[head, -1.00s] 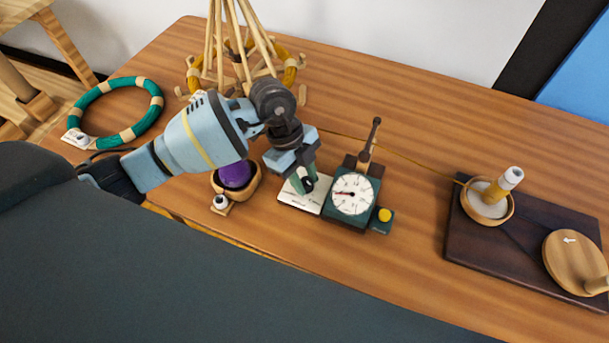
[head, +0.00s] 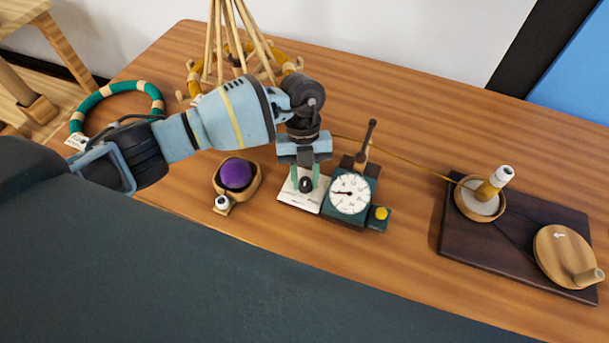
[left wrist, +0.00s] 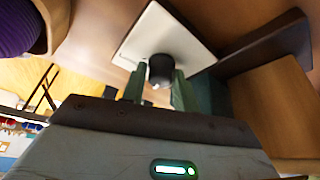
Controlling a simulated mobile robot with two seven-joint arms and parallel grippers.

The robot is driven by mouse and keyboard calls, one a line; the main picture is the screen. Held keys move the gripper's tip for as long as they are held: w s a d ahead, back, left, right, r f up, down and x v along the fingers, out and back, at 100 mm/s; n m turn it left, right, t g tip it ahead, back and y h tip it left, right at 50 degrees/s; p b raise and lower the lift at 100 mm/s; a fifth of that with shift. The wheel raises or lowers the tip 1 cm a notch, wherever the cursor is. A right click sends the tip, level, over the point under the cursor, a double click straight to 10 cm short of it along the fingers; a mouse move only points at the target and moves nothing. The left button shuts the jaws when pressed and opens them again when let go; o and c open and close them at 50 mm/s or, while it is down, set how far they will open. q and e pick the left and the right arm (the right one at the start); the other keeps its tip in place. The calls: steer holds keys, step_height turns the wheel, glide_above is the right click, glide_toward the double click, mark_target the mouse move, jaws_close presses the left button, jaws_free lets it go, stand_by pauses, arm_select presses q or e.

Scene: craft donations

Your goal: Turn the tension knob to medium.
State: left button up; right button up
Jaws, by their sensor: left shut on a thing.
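The tension knob (head: 306,185) is a small black knob on a white plate (head: 287,195) beside the dark green gauge box. My left gripper (head: 306,181) comes down over it with one green finger on each side and is shut on it. In the left wrist view the knob (left wrist: 161,70) sits between the fingertips, in front of the white plate (left wrist: 150,28). The plate's printed marks are too small to read, and the knob's pointing direction cannot be told. The white round dial (head: 350,194) has a needle pointing left. My right gripper is not in view.
A wooden bowl with a purple ball (head: 236,174) stands left of the plate. A lever (head: 366,140) rises behind the dial, with a yellow button (head: 380,213) at right. A dark board (head: 470,245) carries a bobbin and a wooden wheel. Bare table lies between.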

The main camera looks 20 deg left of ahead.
arm_select(q)
steer(key=shift+m+y, duration=0.4)
steer(key=shift+m, duration=0.7)
steer(key=o, duration=1)
steer(key=shift+c, duration=0.2)
steer(key=v, duration=0.8)
steer(key=shift+f, duration=0.2)
